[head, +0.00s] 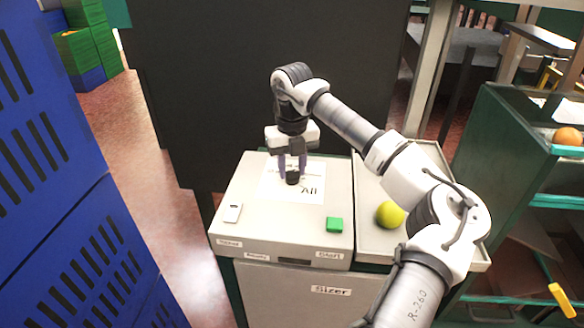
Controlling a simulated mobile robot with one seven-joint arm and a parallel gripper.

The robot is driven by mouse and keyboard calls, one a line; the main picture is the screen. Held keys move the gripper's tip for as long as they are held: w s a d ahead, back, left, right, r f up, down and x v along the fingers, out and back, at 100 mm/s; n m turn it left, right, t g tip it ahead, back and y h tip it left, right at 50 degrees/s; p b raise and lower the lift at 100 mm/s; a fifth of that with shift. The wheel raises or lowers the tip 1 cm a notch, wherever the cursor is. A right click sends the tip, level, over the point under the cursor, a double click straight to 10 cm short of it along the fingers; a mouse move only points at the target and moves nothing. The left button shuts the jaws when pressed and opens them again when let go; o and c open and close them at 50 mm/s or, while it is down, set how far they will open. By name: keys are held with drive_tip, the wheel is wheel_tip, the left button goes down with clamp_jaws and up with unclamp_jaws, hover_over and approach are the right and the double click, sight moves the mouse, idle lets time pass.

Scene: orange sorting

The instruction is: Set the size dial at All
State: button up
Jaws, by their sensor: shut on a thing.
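The size dial (292,178) is a small dark knob on the white label plate of the grey sizer box (285,224). The word "All" shows on the plate at the knob's lower right. My gripper (292,174) points down from above with its fingers shut on the knob. The knob's pointer direction is too small to tell, and the fingers hide part of the knob and the plate's other markings.
A green button (334,225) and a white switch (232,213) sit on the box top. A yellow-green fruit (390,214) lies in the grey tray (368,243) at right, beneath my arm. Blue crates (60,190) stand at left. An orange (567,136) sits on the right rack.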

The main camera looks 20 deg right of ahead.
sight(295, 171)
drive_tip(key=m+b, duration=0.4)
drive_tip(key=m, duration=0.2)
drive_tip(key=shift+d, duration=0.15)
drive_tip(key=m+b, duration=0.2)
drive_tip(key=m, duration=0.2)
drive_tip(key=shift+s+m+b, duration=0.1)
drive_tip(key=shift+m+b, duration=0.25)
drive_tip(key=shift+m, duration=0.05)
drive_tip(key=shift+r+m, duration=0.1)
drive_tip(key=shift+m, duration=0.2)
drive_tip(key=o, duration=1)
wheel_tip(295, 171, up, 14)
drive_tip(key=shift+f+b, duration=0.1)
drive_tip(key=shift+b, duration=0.4)
drive_tip(key=shift+s+d+f, duration=0.1)
drive_tip(key=shift+s, duration=0.05)
